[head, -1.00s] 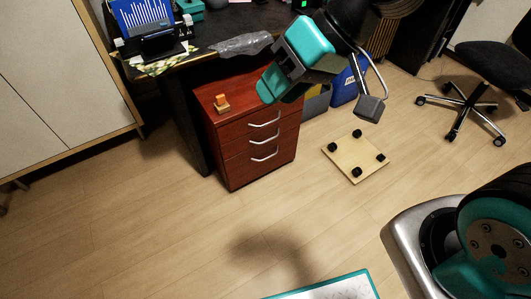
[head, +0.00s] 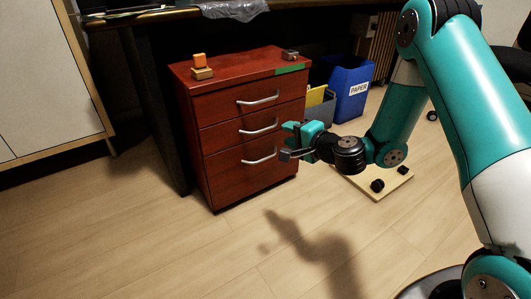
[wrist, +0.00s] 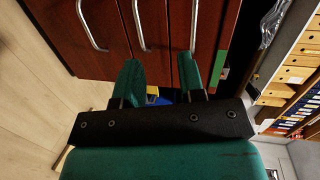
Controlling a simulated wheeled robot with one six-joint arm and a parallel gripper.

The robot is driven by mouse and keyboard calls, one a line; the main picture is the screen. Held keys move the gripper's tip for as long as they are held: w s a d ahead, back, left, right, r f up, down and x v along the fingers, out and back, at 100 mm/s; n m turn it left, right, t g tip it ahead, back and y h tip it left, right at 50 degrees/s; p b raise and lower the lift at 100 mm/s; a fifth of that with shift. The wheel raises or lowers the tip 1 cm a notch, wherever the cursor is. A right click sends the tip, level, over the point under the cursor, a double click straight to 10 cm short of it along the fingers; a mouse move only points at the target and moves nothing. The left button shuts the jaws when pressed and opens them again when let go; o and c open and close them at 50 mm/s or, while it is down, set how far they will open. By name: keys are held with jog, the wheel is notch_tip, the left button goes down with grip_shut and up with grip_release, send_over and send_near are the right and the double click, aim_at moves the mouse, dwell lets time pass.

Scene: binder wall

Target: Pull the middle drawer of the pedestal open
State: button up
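The red-brown pedestal (head: 200,155) stands under the desk with three drawers, all looking shut. The middle drawer's silver handle (head: 258,130) lies between the top handle (head: 258,101) and bottom handle (head: 258,159). My gripper (head: 287,141) is in front of the pedestal's right side, to the right of the middle handle. In the wrist view, the fingers are spread (wrist: 159,62) with nothing between them. There the handles run upright: the middle handle (wrist: 138,25) is beyond the left finger, and the top handle (wrist: 193,25) is beyond the right finger.
An orange block on a wooden base (head: 201,67) and a small dark item (head: 290,55) sit on the pedestal. A wheeled board (head: 375,180) lies on the floor. The floor in front is clear.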

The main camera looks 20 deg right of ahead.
notch_tip(320, 180, down, 5)
jog(key=d+m+h+b, duration=0.1)
jog(key=d+m, duration=0.1)
jog(key=b, duration=0.3)
send_near(266, 129)
jog(key=shift+t+h, duration=0.3)
jog(key=x, duration=1)
jog(key=shift+s+a+f, duration=0.1)
jog(key=shift+f, duration=0.25)
jog(key=shift+w+a, duration=0.1)
jog(key=shift+w, duration=0.2)
jog(key=shift+c, duration=0.4)
grip_shut()
